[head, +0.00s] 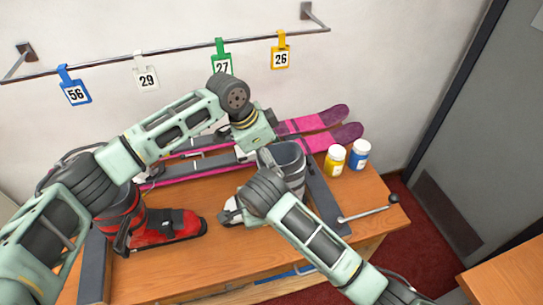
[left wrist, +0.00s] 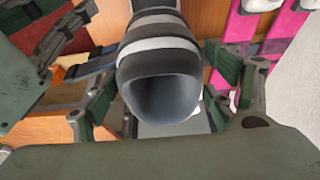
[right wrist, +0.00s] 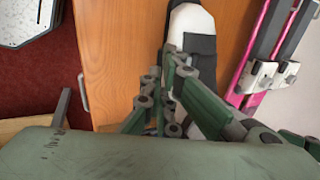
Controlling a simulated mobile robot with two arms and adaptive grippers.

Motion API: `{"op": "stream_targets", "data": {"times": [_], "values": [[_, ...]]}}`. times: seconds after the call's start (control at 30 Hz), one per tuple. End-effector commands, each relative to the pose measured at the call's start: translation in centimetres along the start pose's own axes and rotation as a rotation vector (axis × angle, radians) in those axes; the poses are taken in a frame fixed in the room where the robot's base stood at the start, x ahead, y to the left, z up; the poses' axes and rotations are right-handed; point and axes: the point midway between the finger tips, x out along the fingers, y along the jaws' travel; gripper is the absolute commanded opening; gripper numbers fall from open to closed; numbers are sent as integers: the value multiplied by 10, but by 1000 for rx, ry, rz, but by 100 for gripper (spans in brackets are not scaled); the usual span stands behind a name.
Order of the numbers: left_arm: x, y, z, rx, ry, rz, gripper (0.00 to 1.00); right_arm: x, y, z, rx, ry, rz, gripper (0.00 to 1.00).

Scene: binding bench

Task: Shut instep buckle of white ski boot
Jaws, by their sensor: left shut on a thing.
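The white ski boot stands upright on the bench, its grey cuff (head: 291,160) opening upward and its white toe (head: 230,212) pointing left. My left gripper (head: 256,147) is shut on the cuff (left wrist: 165,85), with one finger on each side of it in the left wrist view. My right gripper (head: 258,207) is low over the boot's instep. In the right wrist view its fingers (right wrist: 178,62) are close together beside the boot's black and white front part (right wrist: 192,28). The instep buckle is hidden behind my right gripper and arm, so its state does not show.
A red and black boot (head: 170,228) stands to the left. Pink skis (head: 315,122) lie behind. A yellow jar (head: 335,160) and a blue jar (head: 359,155) stand at right, near a dark bar (head: 325,203) and a metal lever (head: 365,213). The bench front (head: 190,268) is clear.

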Motion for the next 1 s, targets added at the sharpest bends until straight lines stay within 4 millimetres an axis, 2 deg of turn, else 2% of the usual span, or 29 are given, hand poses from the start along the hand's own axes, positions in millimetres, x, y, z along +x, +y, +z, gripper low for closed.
{"op": "stream_targets", "data": {"times": [0.33, 0.47, 0.57, 0.87, 1.0], "values": [[-1, -1, -1, 2, 3, -2, 15, -2, 0, 0, 0, 0, 0, 0], [-1, -1, -1, 2, 3, -2, 15, -10, 0, 1, -1, -1, -1, 0], [-1, -1, -1, 2, 3, -2, 15, -24, -1, 1, 0, -3, -4, 0], [-1, -1, -1, 2, 3, -2, 15, -96, -1, 1, 2, -5, -5, 0], [-1, -1, -1, 1, 3, -2, 15, -107, -7, 1, -9, -4, -21, 0]]}}
